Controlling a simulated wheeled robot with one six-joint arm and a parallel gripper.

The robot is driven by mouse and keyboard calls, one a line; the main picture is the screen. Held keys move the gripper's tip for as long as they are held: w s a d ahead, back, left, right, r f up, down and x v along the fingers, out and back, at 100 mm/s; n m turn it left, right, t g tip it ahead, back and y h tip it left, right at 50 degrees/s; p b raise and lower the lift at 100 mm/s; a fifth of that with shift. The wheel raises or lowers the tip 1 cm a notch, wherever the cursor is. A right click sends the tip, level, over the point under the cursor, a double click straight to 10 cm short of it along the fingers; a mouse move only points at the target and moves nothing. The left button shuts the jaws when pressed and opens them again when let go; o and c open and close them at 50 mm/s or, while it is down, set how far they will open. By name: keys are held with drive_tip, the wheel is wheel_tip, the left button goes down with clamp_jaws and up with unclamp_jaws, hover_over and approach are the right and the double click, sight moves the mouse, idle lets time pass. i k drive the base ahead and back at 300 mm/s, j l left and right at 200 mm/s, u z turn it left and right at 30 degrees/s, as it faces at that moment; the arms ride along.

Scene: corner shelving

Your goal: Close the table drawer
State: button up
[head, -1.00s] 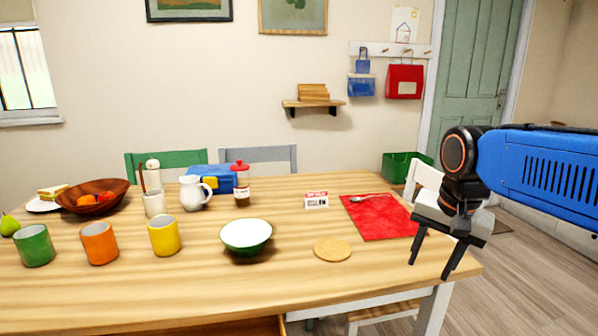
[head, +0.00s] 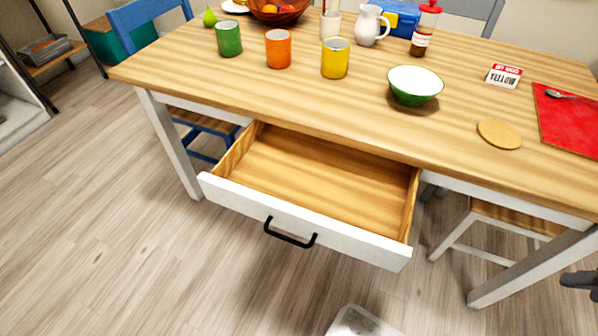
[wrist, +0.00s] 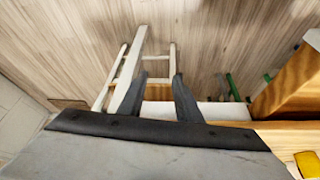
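The table drawer (head: 315,180) is pulled well out from under the front of the wooden table (head: 330,110). Its inside is bare wood and looks empty. Its white front (head: 300,222) carries a black bar handle (head: 290,234). My gripper (wrist: 159,78) is open in the wrist view, its two dark fingers apart with nothing held between them. In the head view only a dark part of it shows at the right edge, well to the right of the drawer and not touching it.
A green bowl (head: 414,86), several mugs and a red cloth (head: 570,115) are on the table. A white stool-like seat (head: 500,218) stands under its right side and a blue chair (head: 150,15) at the left. Floor in front of the drawer is mostly clear.

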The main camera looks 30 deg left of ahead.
sight(359, 204)
drive_tip(key=k+j+u, duration=0.1)
drive_tip(key=u, duration=1.05)
drive_tip(key=l+u, duration=0.15)
drive_tip(key=u, duration=0.5)
drive_tip(key=k+l+u, duration=0.35)
drive_tip(key=k+l, duration=0.05)
drive_tip(key=l, duration=0.05)
